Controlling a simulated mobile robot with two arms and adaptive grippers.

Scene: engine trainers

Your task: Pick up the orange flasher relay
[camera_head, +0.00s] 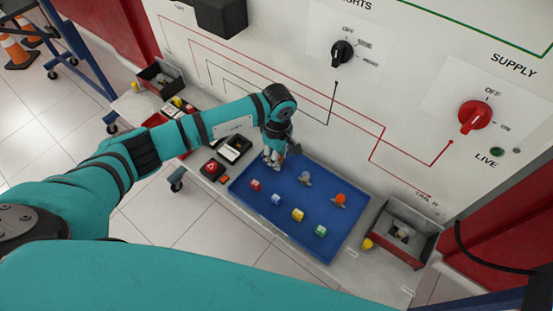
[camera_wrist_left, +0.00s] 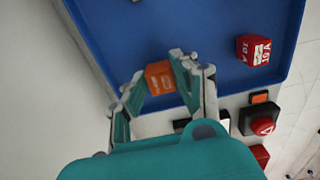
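The orange flasher relay (camera_wrist_left: 159,77) is a small orange block with faint lettering, seen in the left wrist view near the wall of the blue tray (camera_wrist_left: 103,30). My left gripper (camera_wrist_left: 158,74) has its fingertips on both sides of it and appears shut on it, with little or no gap. In the head view my left gripper (camera_head: 272,158) points down at the far left part of the blue tray (camera_head: 262,208); the relay is mostly hidden there. I cannot tell whether the relay touches the tray floor. My right gripper is not in view.
The tray also holds red (camera_head: 255,185), blue (camera_head: 276,199), yellow (camera_head: 297,215) and green (camera_head: 320,231) blocks, plus a grey piece (camera_head: 305,179) and an orange-red piece (camera_head: 339,199). The wall panel (camera_head: 290,90) rises close behind.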

